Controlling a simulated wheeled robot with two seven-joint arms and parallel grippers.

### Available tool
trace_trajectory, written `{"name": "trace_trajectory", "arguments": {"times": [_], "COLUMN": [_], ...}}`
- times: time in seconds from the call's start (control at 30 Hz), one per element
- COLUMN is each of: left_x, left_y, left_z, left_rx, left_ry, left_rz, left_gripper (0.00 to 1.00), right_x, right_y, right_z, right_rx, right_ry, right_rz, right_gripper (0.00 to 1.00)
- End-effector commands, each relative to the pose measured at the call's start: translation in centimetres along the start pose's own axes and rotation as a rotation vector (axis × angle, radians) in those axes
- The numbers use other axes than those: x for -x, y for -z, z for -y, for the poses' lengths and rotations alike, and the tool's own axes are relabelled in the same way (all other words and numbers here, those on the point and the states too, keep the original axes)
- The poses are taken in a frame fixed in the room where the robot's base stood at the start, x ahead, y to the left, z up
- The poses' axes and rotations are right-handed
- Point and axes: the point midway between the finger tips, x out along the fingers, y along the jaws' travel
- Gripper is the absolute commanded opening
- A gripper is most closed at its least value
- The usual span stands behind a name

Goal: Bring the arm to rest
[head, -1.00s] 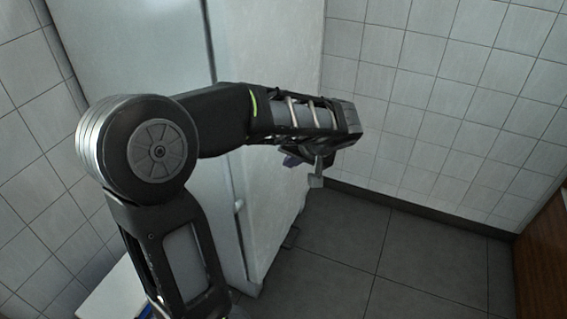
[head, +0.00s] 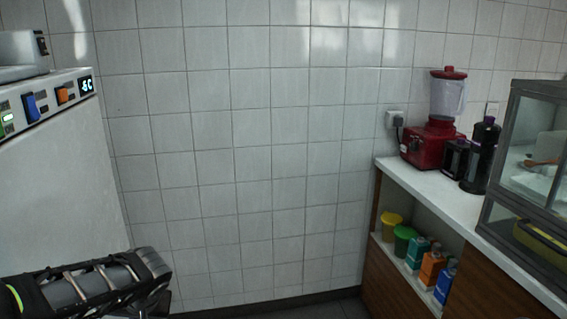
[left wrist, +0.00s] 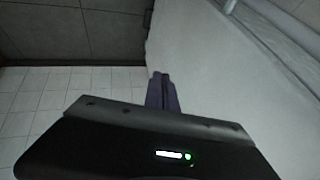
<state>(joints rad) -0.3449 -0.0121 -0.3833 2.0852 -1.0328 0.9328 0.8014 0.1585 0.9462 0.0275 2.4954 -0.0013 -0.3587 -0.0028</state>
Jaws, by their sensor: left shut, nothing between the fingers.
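My left arm's forearm (head: 90,285) enters the head view at the lower left corner. It lies in front of a white freezer-like appliance, and its fingers are hidden or below the frame. In the left wrist view my left gripper (left wrist: 162,92) shows dark fingers close together, shut with nothing held. Beside it in that view is a pale appliance side (left wrist: 215,70). My right arm and gripper are in neither view.
The white appliance (head: 60,190) with lit controls stands at the left. At the right a white counter (head: 425,190) holds a red blender (head: 430,140), a black bottle (head: 482,155) and a glass case (head: 530,130). Colourful containers fill the shelf below.

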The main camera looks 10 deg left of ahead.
Motion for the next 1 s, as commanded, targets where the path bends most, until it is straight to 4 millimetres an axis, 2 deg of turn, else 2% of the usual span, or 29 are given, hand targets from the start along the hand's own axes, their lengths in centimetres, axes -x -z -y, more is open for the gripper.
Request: {"name": "trace_trajectory", "arguments": {"times": [0.13, 0.23, 0.3, 0.37, 0.4, 0.47, 0.5, 0.6, 0.7, 0.8, 0.83, 1.0], "left_x": [-0.1, -0.1, -0.3, -0.8, -1.2, -1.9, -2.3, -2.6, -2.2, -1.5, -1.4, -1.8], "left_y": [-0.8, -3.1, -5.9, -9.3, -11.8, -15.5, -18.2, -24.9, -29.9, -32.9, -33.3, -33.7], "left_z": [-9.4, -16.9, -22.0, -25.6, -27.2, -28.6, -29.0, -29.0, -28.6, -28.3, -28.1, -27.8], "left_rx": [-0.163, -0.263, -0.302, -0.300, -0.282, -0.241, -0.210, -0.132, -0.098, -0.089, -0.083, -0.067], "left_ry": [-0.266, -0.462, -0.593, -0.686, -0.727, -0.759, -0.764, -0.753, -0.744, -0.747, -0.745, -0.739], "left_rz": [-0.052, -0.067, -0.065, -0.046, -0.026, 0.016, 0.058, 0.192, 0.321, 0.403, 0.417, 0.432], "left_gripper": [0.00, 0.00, 0.00, 0.00, 0.00, 0.00, 0.00, 0.00, 0.00, 0.00, 0.00, 0.00], "right_x": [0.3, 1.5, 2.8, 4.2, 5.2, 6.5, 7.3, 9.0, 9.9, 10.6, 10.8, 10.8], "right_y": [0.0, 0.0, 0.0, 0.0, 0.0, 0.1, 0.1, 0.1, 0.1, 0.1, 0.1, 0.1], "right_z": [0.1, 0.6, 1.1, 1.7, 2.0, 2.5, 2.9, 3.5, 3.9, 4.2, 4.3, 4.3], "right_rx": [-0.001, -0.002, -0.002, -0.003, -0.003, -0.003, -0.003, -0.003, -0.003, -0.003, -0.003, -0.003], "right_ry": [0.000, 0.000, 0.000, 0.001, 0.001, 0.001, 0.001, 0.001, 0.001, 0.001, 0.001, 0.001], "right_rz": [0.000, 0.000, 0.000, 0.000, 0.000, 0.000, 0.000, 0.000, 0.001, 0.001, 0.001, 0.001], "right_gripper": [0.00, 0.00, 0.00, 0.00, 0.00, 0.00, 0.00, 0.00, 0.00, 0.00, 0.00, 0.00]}}
